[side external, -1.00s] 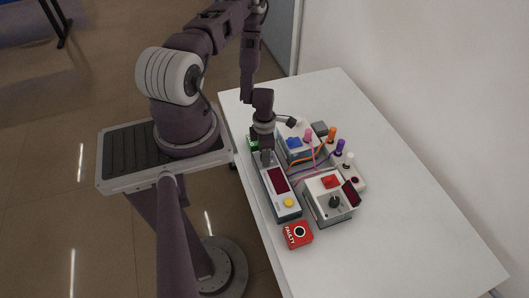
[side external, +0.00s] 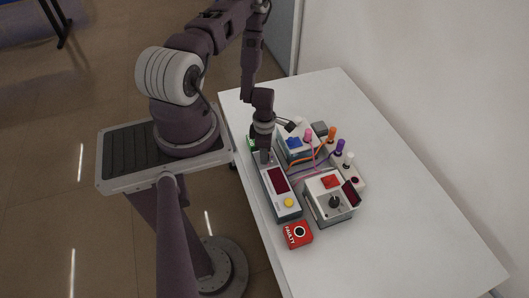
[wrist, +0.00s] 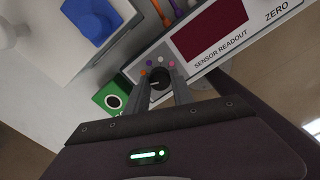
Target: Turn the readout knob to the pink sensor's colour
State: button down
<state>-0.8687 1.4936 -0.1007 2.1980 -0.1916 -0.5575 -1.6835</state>
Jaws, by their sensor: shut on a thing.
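The sensor readout (side external: 282,205) is a long box with a dark red screen and a yellow button. Its black knob (wrist: 158,77) sits at the box's end in the wrist view, ringed by small coloured dots. My gripper (wrist: 161,82) points down over that end and is shut on the knob, one finger on each side. A pale pointer mark shows on the knob; which dot it faces is too small to tell. The pink sensor (side external: 308,135) stands upright beyond the readout, with a pink cable. In the side view my gripper (side external: 265,158) hides the knob.
Orange (side external: 332,134), purple (side external: 340,146) and white (side external: 349,158) sensors stand nearby with cables. A box with a blue part (side external: 293,143), a grey box with a black knob (side external: 334,203), a red FAULTY block (side external: 297,235) and a green block (wrist: 113,98) surround the readout. The table's right side is clear.

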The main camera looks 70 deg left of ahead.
jog(key=m, duration=0.4)
jog(key=shift+m, duration=0.3)
jog(key=m, duration=0.3)
jog(key=shift+m, duration=0.4)
jog(key=m, duration=0.4)
jog(key=shift+w, duration=0.1)
jog(key=m, duration=1.6)
jog(key=shift+m, duration=0.3)
